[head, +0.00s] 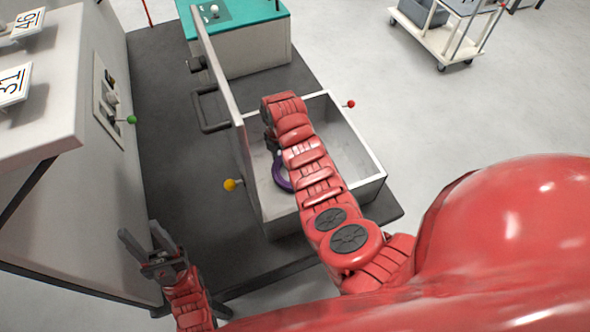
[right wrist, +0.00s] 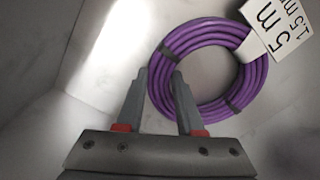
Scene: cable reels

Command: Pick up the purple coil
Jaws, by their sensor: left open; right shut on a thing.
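The purple coil (right wrist: 205,32) lies in the white open bin (head: 361,148), with dark ties and a white tag (right wrist: 276,30) reading "5 m". In the head view only part of the coil (head: 279,179) shows beside my right arm. My right gripper (right wrist: 157,80) is shut on the coil's near left side, one finger outside the ring and one over its inner side. In the head view my arm hides most of this gripper. My left gripper (head: 143,246) is open and empty, left of the bin near the grey cabinet.
A grey cabinet (head: 60,200) with a green-knobbed lever (head: 131,119) stands at left. An upright panel (head: 215,65) rises along the bin's left side. Yellow (head: 230,184) and red (head: 351,104) knobs stick out beside the bin. A teal-topped table (head: 262,12) stands behind, a trolley (head: 440,40) further right.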

